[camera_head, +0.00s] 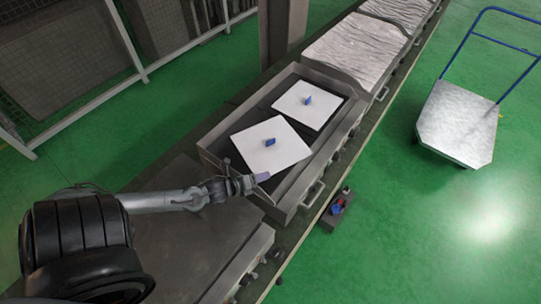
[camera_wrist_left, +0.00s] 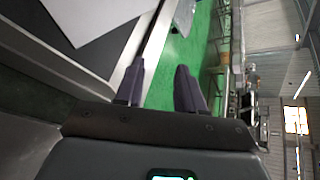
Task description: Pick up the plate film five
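Two white square plates with small blue handles lie in an open metal tray (camera_head: 352,113) in the head view. The near plate (camera_head: 288,153) sits turned in the tray, with its blue handle (camera_head: 270,142) near its middle. The far plate (camera_head: 318,114) has its own blue handle (camera_head: 308,100). No label shows which is film five. My left gripper (camera_head: 259,178) is near the near plate's lower corner, away from its handle. In the left wrist view its two fingers (camera_wrist_left: 160,88) are apart with nothing between them; a white plate (camera_wrist_left: 95,15) shows at upper left. My right gripper is not in view.
Covered metal units (camera_head: 358,48) continue the row beyond the tray. A dark flat unit (camera_head: 190,240) lies on the near side. A cart (camera_head: 460,125) with a blue handle stands on the green floor at right. A mesh fence (camera_head: 70,60) is at left.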

